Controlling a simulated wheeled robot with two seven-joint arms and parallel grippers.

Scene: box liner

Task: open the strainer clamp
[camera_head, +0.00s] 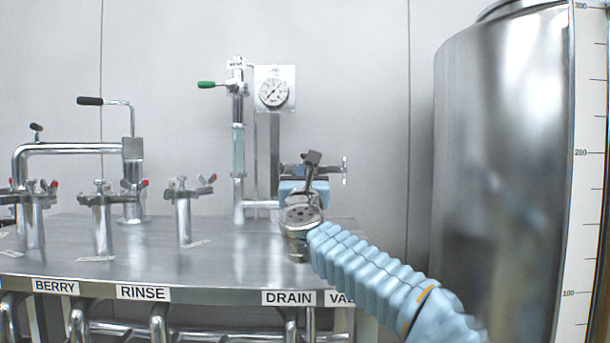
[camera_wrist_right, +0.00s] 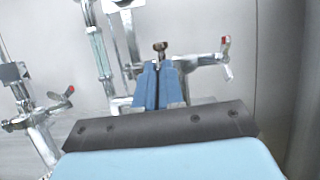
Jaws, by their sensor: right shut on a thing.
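My left gripper is not in view.
Left of my gripper stand a sight-glass pipe (camera_head: 238,150) and a pressure gauge (camera_head: 273,92). A large steel tank (camera_head: 500,170) fills the right side.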

